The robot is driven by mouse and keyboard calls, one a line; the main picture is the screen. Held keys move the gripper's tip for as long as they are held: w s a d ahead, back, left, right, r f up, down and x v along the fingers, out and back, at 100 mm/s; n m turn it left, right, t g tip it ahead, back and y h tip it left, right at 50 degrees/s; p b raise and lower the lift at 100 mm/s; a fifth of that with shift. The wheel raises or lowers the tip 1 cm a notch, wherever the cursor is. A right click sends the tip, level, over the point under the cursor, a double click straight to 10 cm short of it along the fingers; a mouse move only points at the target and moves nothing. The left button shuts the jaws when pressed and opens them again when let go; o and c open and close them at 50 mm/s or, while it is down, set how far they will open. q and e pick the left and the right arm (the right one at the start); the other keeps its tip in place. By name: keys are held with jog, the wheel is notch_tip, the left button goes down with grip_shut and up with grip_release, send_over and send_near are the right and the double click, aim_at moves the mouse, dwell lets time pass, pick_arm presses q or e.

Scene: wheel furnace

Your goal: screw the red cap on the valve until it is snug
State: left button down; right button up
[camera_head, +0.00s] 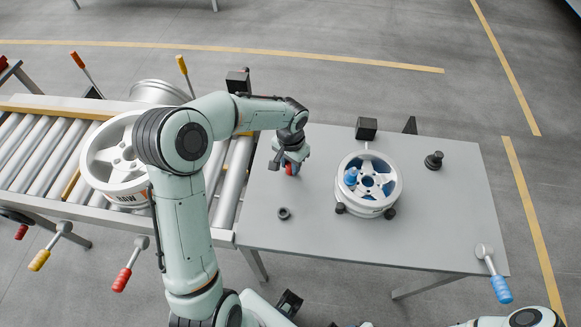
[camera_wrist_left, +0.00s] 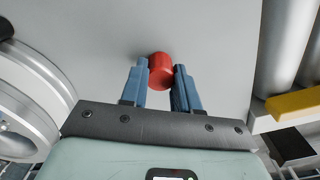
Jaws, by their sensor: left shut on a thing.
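My left gripper (camera_head: 291,163) is over the left part of the grey table. It is shut on the red cap (camera_head: 291,170). In the left wrist view the red cap (camera_wrist_left: 161,70) sits between the blue fingertips of my left gripper (camera_wrist_left: 160,76), with the grey table top behind it. A pale wheel (camera_head: 386,194) lies on dark supports to the right, apart from the gripper; its side also shows in the left wrist view (camera_wrist_left: 35,90). The valve is too small to make out. My right gripper is not seen.
A blue piece (camera_head: 350,177) is on the wheel. A dark ring (camera_head: 284,213) and a black knob-like part (camera_head: 434,160) stand on the table (camera_head: 300,236). A roller conveyor (camera_head: 45,155) with another wheel (camera_head: 103,172) is at the left. Table space between gripper and wheel is clear.

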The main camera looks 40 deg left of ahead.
pick_arm(q)
jog(key=shift+r+p, duration=1.85)
jog(key=shift+r, duration=1.7)
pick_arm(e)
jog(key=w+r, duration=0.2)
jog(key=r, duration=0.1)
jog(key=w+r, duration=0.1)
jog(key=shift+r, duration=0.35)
